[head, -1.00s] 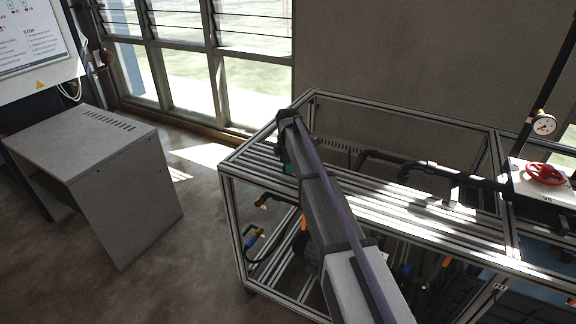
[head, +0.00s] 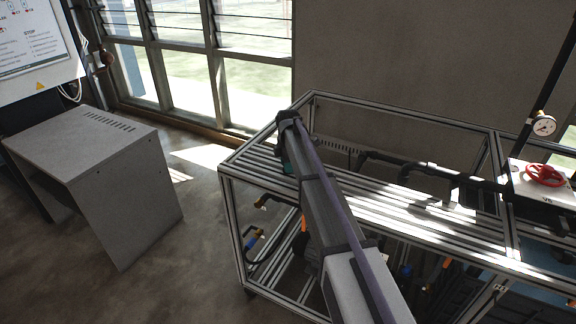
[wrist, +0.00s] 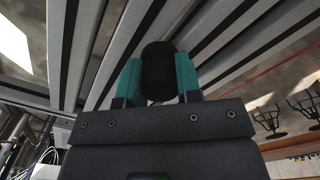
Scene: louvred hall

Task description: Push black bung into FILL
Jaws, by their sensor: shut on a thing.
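In the wrist view my gripper (wrist: 158,82) has its two teal fingers shut on the black bung (wrist: 160,66), one finger on each side of it. The bung's rounded dark body stands out past the fingertips. Behind it are the slats of the frame's top. In the head view my arm reaches over the slatted frame, and a bit of a teal finger of my gripper (head: 286,163) shows at its far end; the bung is hidden there. I cannot make out a FILL marking or opening in either view.
The aluminium frame (head: 345,205) has a slatted top, with black pipework (head: 410,165) along its back. A red handwheel (head: 545,175) on a white box and a pressure gauge (head: 543,125) stand at the right. A grey cabinet (head: 100,160) stands left, with clear floor between.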

